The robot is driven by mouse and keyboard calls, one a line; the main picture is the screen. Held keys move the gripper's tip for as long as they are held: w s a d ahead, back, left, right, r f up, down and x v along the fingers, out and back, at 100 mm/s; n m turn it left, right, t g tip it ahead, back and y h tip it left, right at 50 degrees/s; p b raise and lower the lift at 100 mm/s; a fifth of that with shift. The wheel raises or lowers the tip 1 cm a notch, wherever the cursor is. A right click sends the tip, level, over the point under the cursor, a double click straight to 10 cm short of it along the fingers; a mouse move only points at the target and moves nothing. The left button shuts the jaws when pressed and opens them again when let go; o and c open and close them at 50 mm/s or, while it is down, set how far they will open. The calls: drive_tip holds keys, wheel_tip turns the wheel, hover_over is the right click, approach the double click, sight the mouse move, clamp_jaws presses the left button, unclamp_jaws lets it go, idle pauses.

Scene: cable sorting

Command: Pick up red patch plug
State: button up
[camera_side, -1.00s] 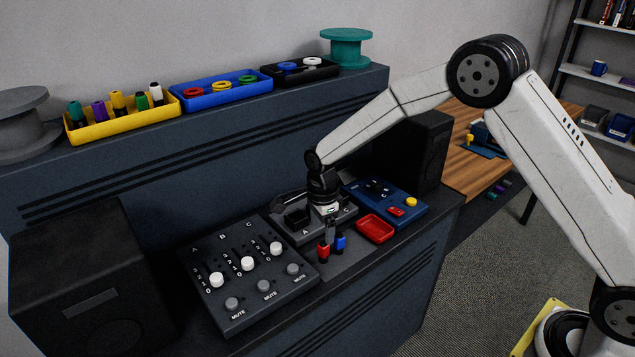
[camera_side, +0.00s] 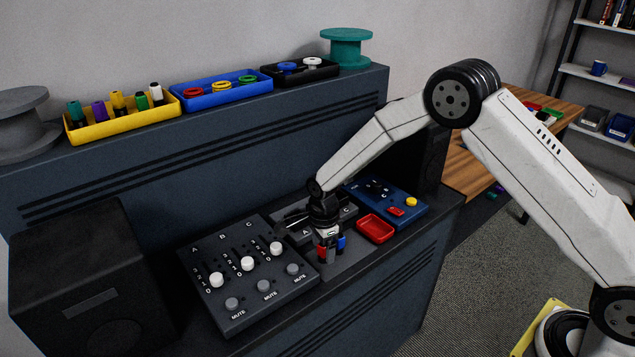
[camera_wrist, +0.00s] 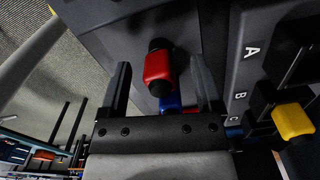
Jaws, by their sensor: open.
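The red patch plug (camera_wrist: 158,70) stands between the two open fingers of my gripper (camera_wrist: 162,92) in the wrist view, with a gap to each finger. In the side view the red plug (camera_side: 321,252) shows just below my gripper (camera_side: 328,250), partly covered by it. A blue plug (camera_side: 341,242) is right beside the red one. In the wrist view the blue plug (camera_wrist: 171,102) is mostly hidden behind the red one and the gripper body. Nothing is held.
A slider panel (camera_side: 248,297) lies left of my gripper. A red tray (camera_side: 376,228) and a blue panel (camera_side: 407,212) lie to its right. A grey unit marked A (camera_side: 290,228) is behind it. A yellow plug (camera_wrist: 293,121) shows at the right in the wrist view.

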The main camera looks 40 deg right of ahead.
drive_tip(key=shift+f, duration=0.7)
clamp_jaws()
